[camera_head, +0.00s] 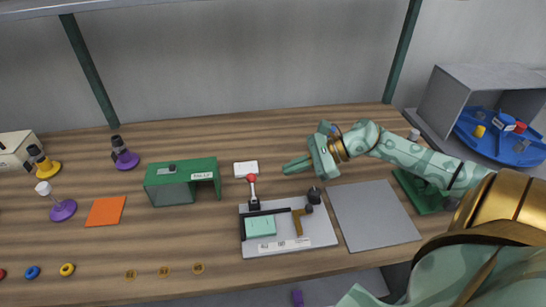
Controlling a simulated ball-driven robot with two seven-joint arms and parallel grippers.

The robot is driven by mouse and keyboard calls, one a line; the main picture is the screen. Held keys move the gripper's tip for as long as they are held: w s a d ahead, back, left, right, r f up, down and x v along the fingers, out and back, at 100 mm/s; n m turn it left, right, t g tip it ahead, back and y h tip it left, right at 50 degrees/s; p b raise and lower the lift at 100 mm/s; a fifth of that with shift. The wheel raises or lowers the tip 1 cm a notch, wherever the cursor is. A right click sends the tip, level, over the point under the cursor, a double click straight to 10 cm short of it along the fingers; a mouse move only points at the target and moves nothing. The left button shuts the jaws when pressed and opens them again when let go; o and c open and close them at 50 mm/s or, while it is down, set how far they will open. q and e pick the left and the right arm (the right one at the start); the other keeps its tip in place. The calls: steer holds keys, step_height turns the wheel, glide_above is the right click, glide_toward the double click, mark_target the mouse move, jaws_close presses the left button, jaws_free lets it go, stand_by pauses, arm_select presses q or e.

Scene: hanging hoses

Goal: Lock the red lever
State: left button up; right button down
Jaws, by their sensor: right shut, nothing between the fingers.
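The red lever (252,183) has a round red knob on a pale stem and a dark base. It stands nearly upright at the back left of a light grey board (325,232). My right gripper (285,169) is shut and empty. It points left from the end of my right arm, above the table, to the right of the red knob and apart from it. My left gripper is not in view.
The grey board also carries a mint block (260,226), a brown angled handle (298,222) and a black knob (314,195). A green housing (182,183) stands left of the lever and a small white box (246,168) behind it. A grey plate (374,215) lies at right.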

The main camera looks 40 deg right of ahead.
mark_target(253, 190)
steer(key=b+x, duration=0.1)
steer(key=x, duration=0.8)
steer(key=shift+w+a+b, duration=0.1)
steer(key=shift+w+b, duration=0.05)
steer(key=shift+b, duration=0.25)
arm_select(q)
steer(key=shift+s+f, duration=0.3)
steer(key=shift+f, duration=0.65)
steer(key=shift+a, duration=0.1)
arm_select(e)
steer(key=shift+r, duration=0.15)
arm_select(q)
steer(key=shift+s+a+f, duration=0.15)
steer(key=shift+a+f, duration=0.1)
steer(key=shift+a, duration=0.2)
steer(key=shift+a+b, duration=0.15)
steer(key=shift+b, duration=0.2)
arm_select(e)
steer(key=shift+n+t, duration=0.3)
